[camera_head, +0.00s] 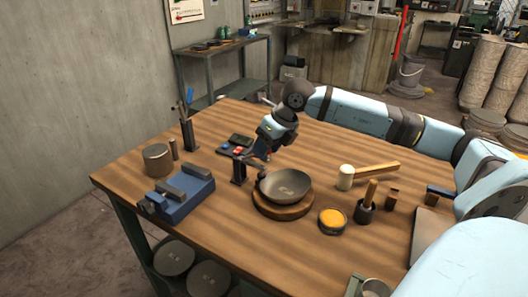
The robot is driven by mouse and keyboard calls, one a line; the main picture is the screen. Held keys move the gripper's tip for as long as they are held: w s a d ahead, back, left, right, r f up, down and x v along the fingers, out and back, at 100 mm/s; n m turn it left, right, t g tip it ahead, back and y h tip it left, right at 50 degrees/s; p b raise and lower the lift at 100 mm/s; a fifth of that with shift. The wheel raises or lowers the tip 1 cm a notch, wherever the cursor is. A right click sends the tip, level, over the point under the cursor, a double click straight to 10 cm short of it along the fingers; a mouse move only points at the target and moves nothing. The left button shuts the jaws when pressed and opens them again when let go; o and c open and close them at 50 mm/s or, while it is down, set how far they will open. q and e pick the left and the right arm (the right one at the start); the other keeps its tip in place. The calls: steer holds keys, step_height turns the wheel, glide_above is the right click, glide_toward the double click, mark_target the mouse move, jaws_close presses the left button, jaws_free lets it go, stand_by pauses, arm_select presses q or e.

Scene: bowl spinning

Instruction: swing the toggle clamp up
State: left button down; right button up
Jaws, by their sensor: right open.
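The toggle clamp (238,172) is a small dark upright piece on the wooden table, just left of a grey metal bowl (286,185). My right gripper (259,154) comes down from above at the clamp's upper right. It is open, with its fingers close to the clamp's top; I cannot tell whether they touch it. The fingers and the clamp's handle are small and overlap, so the handle's exact angle is unclear. The bowl sits on a round wooden base (283,208). My left gripper is not in view.
A blue vise (180,195) and metal cylinder (158,158) stand left. A mallet (368,174), a tin of yellow material (332,220) and a dark cup with a wooden handle (366,208) are right of the bowl. The table's front (270,262) is mostly clear.

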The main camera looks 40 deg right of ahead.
steer(key=shift+x, duration=0.9)
steer(key=shift+c, duration=0.4)
jaws_close()
steer(key=shift+d+r, duration=0.1)
